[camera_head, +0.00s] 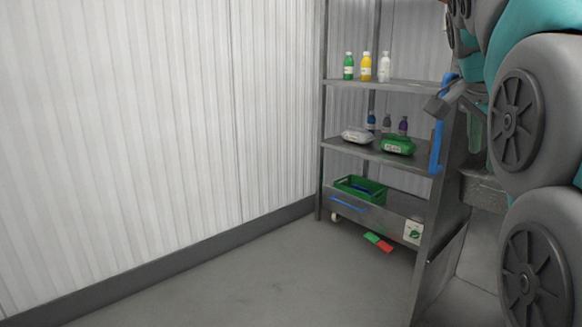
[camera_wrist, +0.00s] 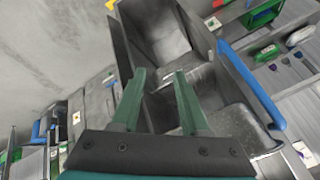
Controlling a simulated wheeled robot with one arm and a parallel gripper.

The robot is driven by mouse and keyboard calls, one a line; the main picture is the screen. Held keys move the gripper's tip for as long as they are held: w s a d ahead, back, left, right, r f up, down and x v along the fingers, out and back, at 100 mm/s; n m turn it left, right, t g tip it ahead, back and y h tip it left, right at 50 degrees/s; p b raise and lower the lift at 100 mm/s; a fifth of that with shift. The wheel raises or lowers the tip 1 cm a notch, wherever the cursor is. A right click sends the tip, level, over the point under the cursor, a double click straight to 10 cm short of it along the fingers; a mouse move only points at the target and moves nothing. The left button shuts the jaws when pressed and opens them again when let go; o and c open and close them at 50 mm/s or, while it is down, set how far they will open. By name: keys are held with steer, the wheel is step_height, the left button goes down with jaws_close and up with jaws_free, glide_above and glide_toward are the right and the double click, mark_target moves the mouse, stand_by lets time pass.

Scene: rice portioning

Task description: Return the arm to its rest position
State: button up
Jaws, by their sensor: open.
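My gripper (camera_wrist: 160,74) shows in the wrist view with its two green fingers apart and nothing between them. Beyond the fingertips are grey metal bin-like compartments (camera_wrist: 165,35); I cannot tell the exact gap to them. In the head view my arm (camera_head: 540,110), with large grey round joints and teal links, fills the right edge. The arm is raised beside the right side of the shelf cart (camera_head: 372,83).
The cart holds several bottles (camera_head: 366,66), two packages (camera_head: 396,146) and a green crate (camera_head: 360,189). A blue handle (camera_head: 436,148) stands at its right side. A red-green item (camera_head: 378,242) lies below. The floor (camera_head: 260,280) in front of the white wall (camera_head: 150,130) is clear.

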steer(key=s+a+f+n+g+y, duration=0.1)
steer(key=s+a+f+n+g, duration=0.1)
steer(key=s+a+f+n, duration=0.3)
steer(key=s+a+f+n+g+y+p, duration=0.1)
steer(key=s+a+f+n, duration=0.5)
steer(key=s+f, duration=0.7)
steer(key=s+a+f+n+g+y, duration=0.3)
steer(key=s+f, duration=0.6)
steer(key=f, duration=0.8)
steer(key=a+n, duration=0.2)
steer(key=shift+a+n+g+p, duration=0.2)
steer(key=shift+n+g+p, duration=0.1)
steer(key=shift+n+p, duration=0.1)
steer(key=shift+f, duration=0.1)
